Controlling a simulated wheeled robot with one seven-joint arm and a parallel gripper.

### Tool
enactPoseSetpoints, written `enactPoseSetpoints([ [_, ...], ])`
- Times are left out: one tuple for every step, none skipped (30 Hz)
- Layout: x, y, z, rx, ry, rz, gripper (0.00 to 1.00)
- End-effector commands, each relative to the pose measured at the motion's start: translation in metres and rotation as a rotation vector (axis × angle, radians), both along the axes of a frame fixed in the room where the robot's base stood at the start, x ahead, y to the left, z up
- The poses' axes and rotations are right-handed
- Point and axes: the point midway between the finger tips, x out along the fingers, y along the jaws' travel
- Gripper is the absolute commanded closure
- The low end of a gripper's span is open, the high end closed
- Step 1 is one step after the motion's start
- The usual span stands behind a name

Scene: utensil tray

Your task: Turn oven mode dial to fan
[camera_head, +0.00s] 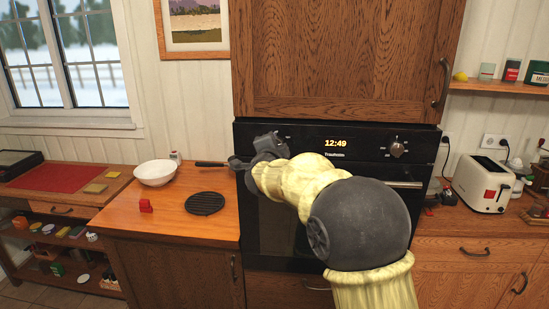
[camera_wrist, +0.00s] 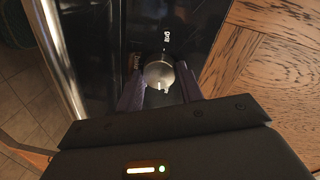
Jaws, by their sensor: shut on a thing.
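The black oven (camera_head: 270,232) stands in the middle of the head view, with its control panel above the door. My gripper (camera_head: 268,143) is at the left end of this panel. In the wrist view, a round silver dial (camera_wrist: 158,73) sits between the two dark fingers of my gripper (camera_wrist: 160,84), which is shut on it. Small white marks, too small to read surely, show above and left of the dial. The gripper hides this left dial in the head view. A second dial (camera_head: 397,149) is at the panel's right end, clear of my gripper.
A wooden cabinet (camera_head: 340,55) hangs right above the panel. A counter (camera_head: 175,222) on the left holds a white bowl (camera_head: 155,172), a round black grate (camera_head: 205,203) and a small red object (camera_head: 146,205). A white toaster (camera_head: 482,183) stands on the right counter.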

Motion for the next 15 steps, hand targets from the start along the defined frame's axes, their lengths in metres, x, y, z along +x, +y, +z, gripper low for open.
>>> enactPoseSetpoints([
  [0.0002, -0.0009, -0.0053, 0.047, -0.002, -0.001, 0.86],
  [0.0003, -0.0014, -0.0052, 0.076, -0.003, -0.002, 0.86],
  [0.0001, -0.0012, -0.0053, 0.114, -0.005, -0.001, 0.86],
  [0.0, -0.0009, -0.0053, 0.142, -0.005, 0.0, 0.86],
  [0.0, -0.0011, -0.0053, 0.17, -0.007, 0.0, 0.86],
  [0.0002, -0.0017, -0.0052, 0.208, -0.008, -0.002, 0.86],
  [0.0002, -0.0016, -0.0052, 0.237, -0.009, -0.001, 0.86],
  [0.0002, -0.0014, -0.0054, 0.264, -0.01, -0.001, 0.86],
  [0.0001, -0.0015, -0.0058, 0.304, -0.011, -0.001, 0.86],
  [0.0002, -0.0017, -0.0059, 0.332, -0.011, -0.001, 0.86],
  [0.0003, -0.0017, -0.0059, 0.36, -0.012, -0.001, 0.86],
  [0.0002, -0.0017, -0.0056, 0.396, -0.014, 0.0, 0.86],
  [0.0001, -0.0017, -0.0055, 0.424, -0.015, -0.001, 0.86],
  [0.0001, -0.0019, -0.0055, 0.45, -0.015, -0.001, 0.86],
  [0.0, -0.0018, -0.0054, 0.483, -0.016, -0.001, 0.86],
])
